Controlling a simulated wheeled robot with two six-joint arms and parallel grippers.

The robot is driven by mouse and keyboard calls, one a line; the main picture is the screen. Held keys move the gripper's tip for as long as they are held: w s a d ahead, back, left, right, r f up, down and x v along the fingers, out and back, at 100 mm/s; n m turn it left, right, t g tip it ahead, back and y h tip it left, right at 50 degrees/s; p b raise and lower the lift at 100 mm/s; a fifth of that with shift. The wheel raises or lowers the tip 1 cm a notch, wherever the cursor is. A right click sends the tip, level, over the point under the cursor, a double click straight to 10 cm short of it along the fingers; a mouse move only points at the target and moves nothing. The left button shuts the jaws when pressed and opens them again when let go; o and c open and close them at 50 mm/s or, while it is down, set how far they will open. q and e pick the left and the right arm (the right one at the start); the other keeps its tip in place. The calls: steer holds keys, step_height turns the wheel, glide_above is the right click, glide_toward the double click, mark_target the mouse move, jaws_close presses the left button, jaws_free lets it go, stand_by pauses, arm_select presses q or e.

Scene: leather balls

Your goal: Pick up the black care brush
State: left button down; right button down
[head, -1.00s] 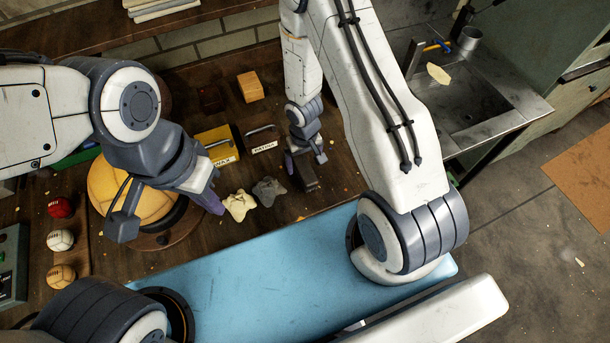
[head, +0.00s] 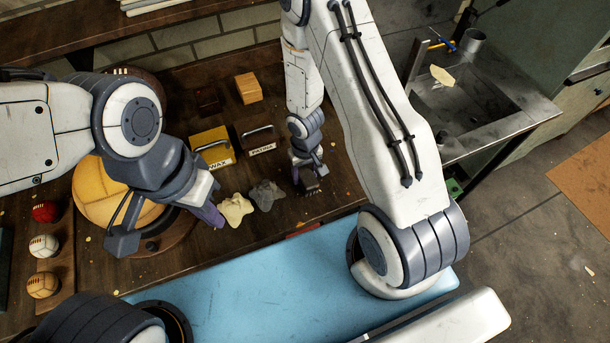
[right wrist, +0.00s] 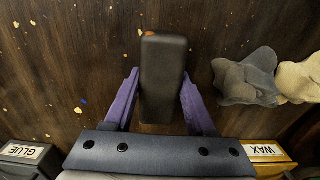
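The black care brush (right wrist: 164,75) lies on the dark wooden bench in the right wrist view, its long side running away from my gripper. My right gripper (right wrist: 160,82) has its purple fingers on either side of the brush, with a thin gap visible at the left finger. It looks open around the brush. In the head view, the right gripper (head: 310,176) is low over the bench and hides most of the brush. My left gripper (head: 214,214) hangs by the large tan ball (head: 110,195), and its finger opening is not clear.
Cream (head: 235,208) and grey cloths (head: 266,194) lie left of the right gripper. The WAX box (head: 212,148) and PATINA box (head: 255,138) stand behind them. Small balls (head: 43,246) line the left side. A blue mat (head: 270,275) covers the front.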

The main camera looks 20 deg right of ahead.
mark_target(314, 175)
steer(key=shift+r, duration=0.1)
steer(key=shift+r+p, duration=0.8)
steer(key=shift+p, duration=0.05)
step_height(314, 175, up, 3)
steer(key=p, duration=0.3)
steer(key=shift+s+d+r+b, duration=0.2)
steer(key=shift+s+d+b, duration=0.75)
steer(key=shift+b, duration=0.25)
steer(key=s+d+r, duration=0.6)
steer(key=shift+d, duration=0.25)
steer(key=shift+s, duration=0.1)
